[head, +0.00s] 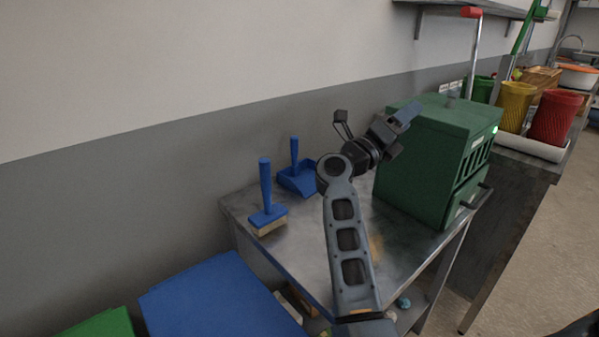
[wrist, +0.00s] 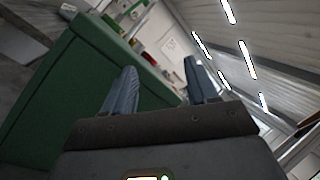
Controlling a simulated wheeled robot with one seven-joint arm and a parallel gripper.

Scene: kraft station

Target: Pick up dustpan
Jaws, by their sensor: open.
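The blue dustpan (head: 297,177) stands on the metal table against the wall, with its handle pointing up. My arm's elbow partly covers its right side. A blue hand brush (head: 266,207) with pale bristles stands upright to its left and nearer, apart from it. My gripper (head: 408,115) is raised to the right of the dustpan, beside the top of the green box. In the wrist view its two blue-grey fingers (wrist: 158,92) are apart with nothing between them, so it is open and empty. The dustpan does not show in the wrist view.
The green box (head: 437,150) fills the table's right part and looms left in the wrist view (wrist: 75,90). The metal table (head: 305,238) is bare in front of the brush. Yellow (head: 514,107) and red (head: 555,117) bins stand beyond. A blue lid (head: 215,300) is low in front.

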